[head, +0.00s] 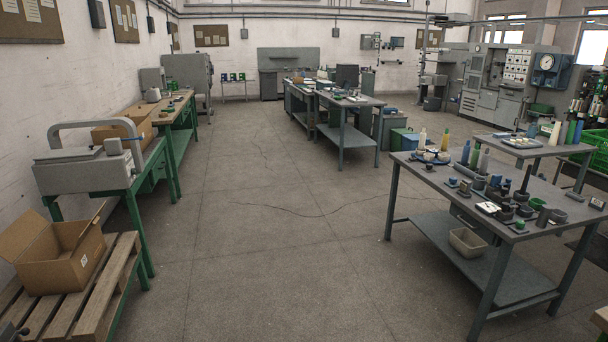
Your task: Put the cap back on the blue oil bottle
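I cannot tell which is the oil bottle, or whether either has a cap on. No loose cap can be made out among the small dark parts on this table (424,173). Neither of my grippers is in view.
Open floor (290,230) lies between the right table and the left benches. A cardboard box (60,255) sits on a wooden pallet (110,285) at the lower left. A beige bin (467,242) stands on the right table's lower shelf.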

